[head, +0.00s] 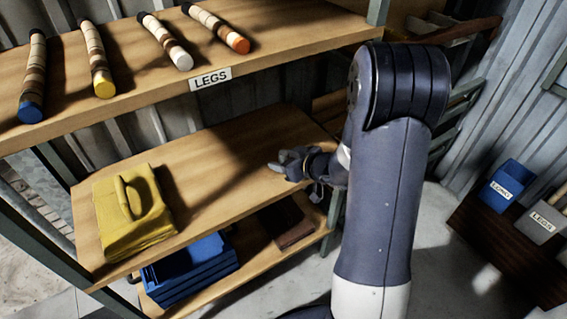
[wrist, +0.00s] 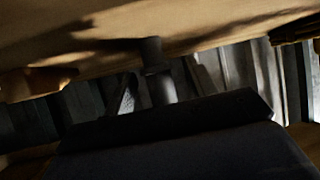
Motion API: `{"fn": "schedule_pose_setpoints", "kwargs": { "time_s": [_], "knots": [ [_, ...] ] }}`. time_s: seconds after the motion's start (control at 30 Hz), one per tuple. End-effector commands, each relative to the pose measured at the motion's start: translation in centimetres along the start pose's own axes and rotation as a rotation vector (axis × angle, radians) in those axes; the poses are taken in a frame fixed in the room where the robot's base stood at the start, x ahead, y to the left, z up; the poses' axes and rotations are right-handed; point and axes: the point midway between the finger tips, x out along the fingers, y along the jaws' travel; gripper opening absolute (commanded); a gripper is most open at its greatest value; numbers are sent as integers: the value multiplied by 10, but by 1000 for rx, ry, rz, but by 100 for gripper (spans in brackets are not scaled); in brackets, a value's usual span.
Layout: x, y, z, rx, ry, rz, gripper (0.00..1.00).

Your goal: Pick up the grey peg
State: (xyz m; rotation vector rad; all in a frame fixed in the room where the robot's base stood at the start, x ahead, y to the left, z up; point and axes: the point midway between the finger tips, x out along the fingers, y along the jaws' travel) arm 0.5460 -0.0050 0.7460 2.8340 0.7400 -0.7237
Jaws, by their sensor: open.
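My gripper (head: 285,162) is open over the right part of the middle wooden shelf (head: 235,150) in the head view. Its small grey jaws point left. I cannot make out the grey peg for certain in either view. A dark grey upright cylinder (wrist: 153,55) shows near the middle of the wrist view, with a lighter grey section below it. I cannot tell whether it is the peg or part of my gripper. A dark, flat-fronted shape fills the bottom of the wrist view and hides what lies behind it.
A yellow block with a handle (head: 135,215) sits on the middle shelf's left end. Blue trays (head: 190,270) are on the shelf below. Several banded legs lie on the upper shelf (head: 130,85), marked LEGS. Blue (head: 505,185) and grey (head: 540,222) bins stand at right.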

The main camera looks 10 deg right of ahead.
Motion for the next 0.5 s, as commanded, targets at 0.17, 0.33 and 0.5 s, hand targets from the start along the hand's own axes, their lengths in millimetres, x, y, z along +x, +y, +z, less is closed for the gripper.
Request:
{"fn": "schedule_pose_setpoints", "kwargs": {
  "time_s": [0.17,0.33,0.5],
  "knots": [
    [23,0,2,-1,0,-1,54],
    [26,0,1,0,0,0,54],
    [25,0,1,0,0,1,49]
  ]
}}
